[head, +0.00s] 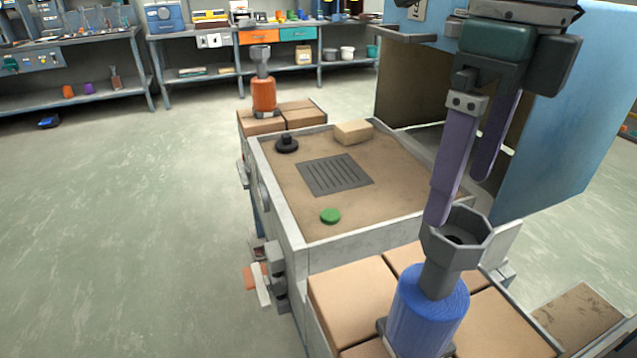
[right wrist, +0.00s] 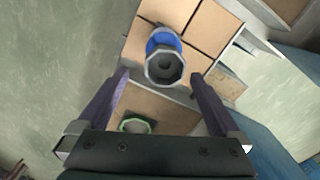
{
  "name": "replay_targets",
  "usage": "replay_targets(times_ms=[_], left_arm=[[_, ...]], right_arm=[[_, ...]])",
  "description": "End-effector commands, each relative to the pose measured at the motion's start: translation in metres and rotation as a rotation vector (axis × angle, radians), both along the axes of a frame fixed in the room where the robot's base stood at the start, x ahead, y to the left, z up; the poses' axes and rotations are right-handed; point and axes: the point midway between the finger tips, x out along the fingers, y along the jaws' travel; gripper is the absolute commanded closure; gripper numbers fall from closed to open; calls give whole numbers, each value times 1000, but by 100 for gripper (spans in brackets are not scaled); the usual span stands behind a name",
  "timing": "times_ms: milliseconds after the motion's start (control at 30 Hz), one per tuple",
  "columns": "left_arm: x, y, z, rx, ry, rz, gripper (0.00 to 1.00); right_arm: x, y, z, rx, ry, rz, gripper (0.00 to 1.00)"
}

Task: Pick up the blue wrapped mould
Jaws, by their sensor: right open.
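The blue wrapped mould (head: 428,312) stands upright on tan bricks at the front of the furnace-like block, with a grey flared hexagonal cup on top. In the right wrist view the mould (right wrist: 160,40) shows from above, its cup ahead between the fingertips. My right gripper (head: 461,201) is open and empty, its purple fingers pointing down above the cup. One fingertip overlaps the cup's rim in the head view; I cannot tell whether it touches. My right gripper also shows in its wrist view (right wrist: 159,76). My left gripper is not in view.
An orange wrapped mould (head: 263,95) stands on bricks at the far end. The block's top (head: 280,185) carries a dark grate (head: 335,175), a green disc (head: 330,215), a black knob (head: 286,144) and a loose brick (head: 353,132). A blue panel (head: 575,110) rises at right.

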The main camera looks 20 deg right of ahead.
Motion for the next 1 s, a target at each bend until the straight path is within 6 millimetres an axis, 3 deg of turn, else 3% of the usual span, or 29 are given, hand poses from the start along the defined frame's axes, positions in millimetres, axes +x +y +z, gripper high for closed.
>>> replay_targets(times_ms=[700, 1000], left_arm=[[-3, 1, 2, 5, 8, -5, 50], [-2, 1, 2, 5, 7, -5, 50]], right_arm=[[0, -9, -92, -17, 8, -5, 0], [0, -9, -97, -18, 4, -4, 1]])
